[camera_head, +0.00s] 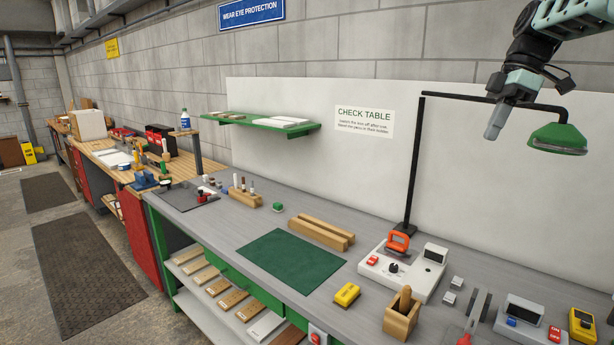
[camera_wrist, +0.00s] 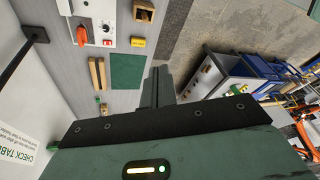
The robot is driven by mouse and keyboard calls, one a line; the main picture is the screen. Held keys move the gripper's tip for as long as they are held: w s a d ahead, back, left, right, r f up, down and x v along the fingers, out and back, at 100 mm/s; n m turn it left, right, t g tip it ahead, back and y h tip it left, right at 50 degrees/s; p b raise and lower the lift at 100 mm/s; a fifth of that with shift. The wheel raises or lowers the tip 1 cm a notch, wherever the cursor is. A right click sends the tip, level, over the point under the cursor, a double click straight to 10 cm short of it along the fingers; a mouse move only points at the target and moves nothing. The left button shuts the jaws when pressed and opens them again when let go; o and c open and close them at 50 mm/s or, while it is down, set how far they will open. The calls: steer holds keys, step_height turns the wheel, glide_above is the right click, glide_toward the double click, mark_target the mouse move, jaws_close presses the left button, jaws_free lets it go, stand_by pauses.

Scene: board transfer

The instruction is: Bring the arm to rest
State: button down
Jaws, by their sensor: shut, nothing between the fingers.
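My gripper (camera_head: 496,118) is at the upper right in the head view, raised well above the bench and pointing down. Its fingers are shut with nothing between them. In the wrist view the shut fingers (camera_wrist: 158,88) stand out over the bench edge and floor far below. The arm is bent, with its upper links cut off by the picture's top right corner. The gripper is close to the green lamp (camera_head: 558,138) in the picture; I cannot tell the gap in depth.
The grey bench (camera_head: 230,228) holds a green mat (camera_head: 290,260), two wooden bars (camera_head: 321,231), a white control box (camera_head: 407,266), a yellow block (camera_head: 346,294) and a wooden holder (camera_head: 402,316). A black lamp post (camera_head: 413,165) rises behind. A green shelf (camera_head: 262,122) is on the wall.

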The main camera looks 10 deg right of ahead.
steer(key=s+a+f+m+h+b, duration=0.1)
steer(key=s+a+f, duration=0.1)
steer(key=a+f, duration=0.5)
steer(key=s+a+f+m+g+b, duration=0.1)
steer(key=s+a+f+b, duration=0.15)
steer(key=a, duration=0.85)
steer(key=s+a+f+m+h, duration=0.1)
steer(key=s+a+f, duration=0.2)
steer(key=a+f, duration=0.4)
steer(key=s+a+f+b, duration=0.1)
steer(key=s+a+f, duration=0.2)
steer(key=s+f, duration=0.2)
steer(key=s+a+f+m+h+b, duration=0.1)
steer(key=s+a+f, duration=0.2)
steer(key=s, duration=0.6)
steer(key=s+a+f+m+t+b, duration=0.1)
steer(key=s+a+f+b, duration=0.1)
steer(key=s+f, duration=0.4)
steer(key=shift+s+a+f, duration=0.3)
steer(key=shift+s+a, duration=0.5)
